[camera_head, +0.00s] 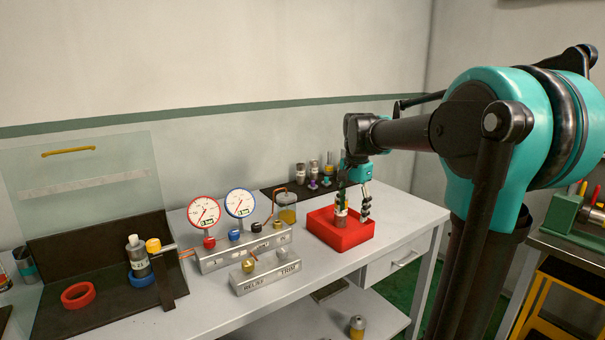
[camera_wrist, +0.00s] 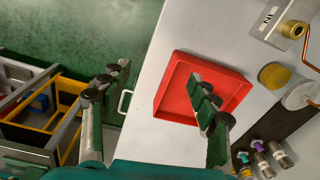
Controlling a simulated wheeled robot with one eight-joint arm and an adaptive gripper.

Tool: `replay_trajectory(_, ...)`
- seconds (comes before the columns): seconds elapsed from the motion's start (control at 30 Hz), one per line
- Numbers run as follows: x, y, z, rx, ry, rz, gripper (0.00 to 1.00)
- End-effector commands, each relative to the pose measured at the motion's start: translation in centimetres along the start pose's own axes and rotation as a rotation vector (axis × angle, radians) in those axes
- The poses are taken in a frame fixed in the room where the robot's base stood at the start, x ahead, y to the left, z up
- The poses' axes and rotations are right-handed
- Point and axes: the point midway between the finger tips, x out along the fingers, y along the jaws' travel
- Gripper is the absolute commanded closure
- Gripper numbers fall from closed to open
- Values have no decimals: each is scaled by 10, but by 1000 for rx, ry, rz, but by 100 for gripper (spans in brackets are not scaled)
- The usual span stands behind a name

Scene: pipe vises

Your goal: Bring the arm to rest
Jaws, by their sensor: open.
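My arm reaches from the right over the grey workbench (camera_head: 215,318), bent at the elbow, with its end pointing down. My gripper (camera_head: 353,212) hangs over the red tray (camera_head: 345,242), its two fingers apart. In the wrist view my gripper (camera_wrist: 160,82) is open, with nothing seen between the fingers. One finger overlaps the red tray (camera_wrist: 170,98) in that view; the other appears beyond the bench edge. The fingers hide part of the tray. Whether a fingertip touches the tray cannot be told.
Two dial gauges (camera_head: 222,208) stand on a manifold left of the tray. A relief/trim block (camera_head: 266,277) sits in front. Small bottles (camera_head: 314,172) stand on a dark mat behind the gripper. A clear panel (camera_head: 85,185) rises at the left. A yellow-framed cart (camera_head: 545,300) is at right.

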Motion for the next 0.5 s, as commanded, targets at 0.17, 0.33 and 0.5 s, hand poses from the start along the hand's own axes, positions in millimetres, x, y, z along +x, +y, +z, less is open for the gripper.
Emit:
replay_trajectory(0.17,29,23,10,-103,27,-31,39)
replay_trajectory(0.33,67,55,26,-248,71,-69,39)
replay_trajectory(0.5,124,107,56,-466,150,-110,39)
